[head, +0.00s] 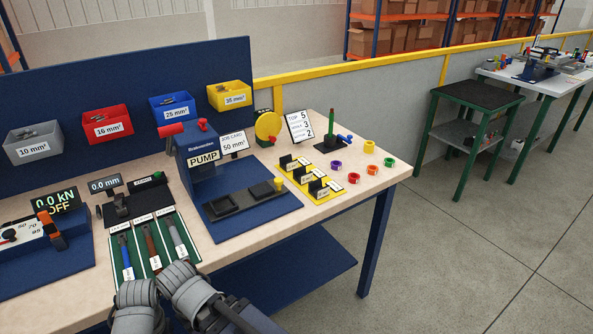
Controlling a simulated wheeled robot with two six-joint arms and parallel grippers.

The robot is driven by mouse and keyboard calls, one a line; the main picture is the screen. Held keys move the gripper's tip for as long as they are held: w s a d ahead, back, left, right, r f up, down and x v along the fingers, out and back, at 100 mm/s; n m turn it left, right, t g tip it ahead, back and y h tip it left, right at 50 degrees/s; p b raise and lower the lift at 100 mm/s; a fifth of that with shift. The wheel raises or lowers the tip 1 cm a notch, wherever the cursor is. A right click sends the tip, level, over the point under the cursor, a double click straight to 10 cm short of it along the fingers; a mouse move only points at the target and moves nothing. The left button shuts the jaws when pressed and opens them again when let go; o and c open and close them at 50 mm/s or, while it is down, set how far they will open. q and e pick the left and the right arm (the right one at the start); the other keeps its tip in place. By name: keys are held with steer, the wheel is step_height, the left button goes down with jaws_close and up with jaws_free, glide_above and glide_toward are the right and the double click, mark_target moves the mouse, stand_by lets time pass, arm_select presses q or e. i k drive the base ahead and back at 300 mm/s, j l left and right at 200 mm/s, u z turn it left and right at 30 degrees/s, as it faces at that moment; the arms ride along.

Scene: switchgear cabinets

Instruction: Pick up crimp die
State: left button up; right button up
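Three small black blocks with white labels, which look like the crimp dies, sit in a yellow rack (283,169) on the bench, right of the pump. The rear one (287,162), the middle one (301,175) and the front one (315,187) stand in a row; their labels are too small to read. Two grey, ribbed parts of my arms show at the bottom edge, my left gripper (138,303) and my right gripper (188,284), close together at the bench's front edge. Their fingers cannot be made out. Both are well left of and nearer than the rack.
The blue pump unit (200,160) and its base plate with black trays (235,197) stand between my grippers and the rack. Coloured rings (336,165) lie right of the rack. Bins (230,96) hang behind.

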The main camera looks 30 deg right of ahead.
mark_target(316, 189)
steer(key=z, duration=1.35)
